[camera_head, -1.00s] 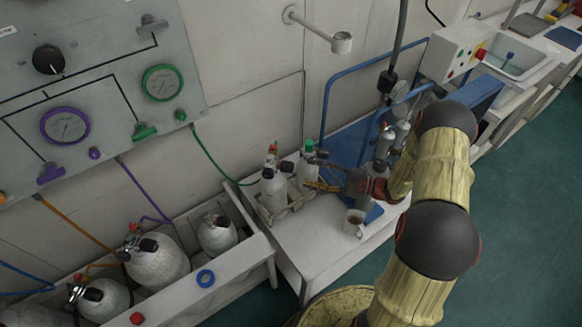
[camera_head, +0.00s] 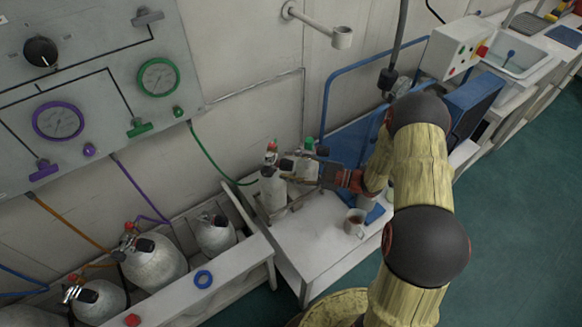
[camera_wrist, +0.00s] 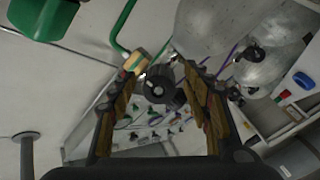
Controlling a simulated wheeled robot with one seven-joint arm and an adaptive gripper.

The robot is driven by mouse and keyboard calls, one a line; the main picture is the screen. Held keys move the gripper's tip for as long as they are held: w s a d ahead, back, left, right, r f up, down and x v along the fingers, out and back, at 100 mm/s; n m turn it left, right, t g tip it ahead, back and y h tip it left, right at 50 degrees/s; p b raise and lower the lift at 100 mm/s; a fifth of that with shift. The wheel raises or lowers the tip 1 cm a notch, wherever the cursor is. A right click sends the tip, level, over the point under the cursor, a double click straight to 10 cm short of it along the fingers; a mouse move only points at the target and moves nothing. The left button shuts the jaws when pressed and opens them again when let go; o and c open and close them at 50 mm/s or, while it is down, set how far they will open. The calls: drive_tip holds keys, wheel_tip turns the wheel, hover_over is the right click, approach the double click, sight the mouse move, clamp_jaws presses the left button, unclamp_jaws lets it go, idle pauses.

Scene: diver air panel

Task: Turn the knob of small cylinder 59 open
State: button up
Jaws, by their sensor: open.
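Two small white cylinders stand upright in a low rack on the white bench in the head view: one with a red top (camera_head: 272,190) and one with a green top (camera_head: 308,166). I cannot read a number on either, so I cannot tell which is 59. My gripper (camera_head: 294,176) is beside them at valve height, its fingers partly hidden. In the wrist view my gripper (camera_wrist: 160,95) is open, and a round black knob (camera_wrist: 158,82) lies between its two fingers with clearance showing. An orange-and-green piece (camera_wrist: 137,62) is near the left fingertip.
A mug (camera_head: 354,222) stands on the bench below my forearm. A gauge panel (camera_head: 100,70) is on the wall. A blue rail (camera_head: 326,95) runs behind the bench.

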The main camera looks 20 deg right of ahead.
drive_tip(key=c, duration=0.3)
drive_tip(key=c, duration=0.8)
drive_tip(key=shift+c, duration=0.3)
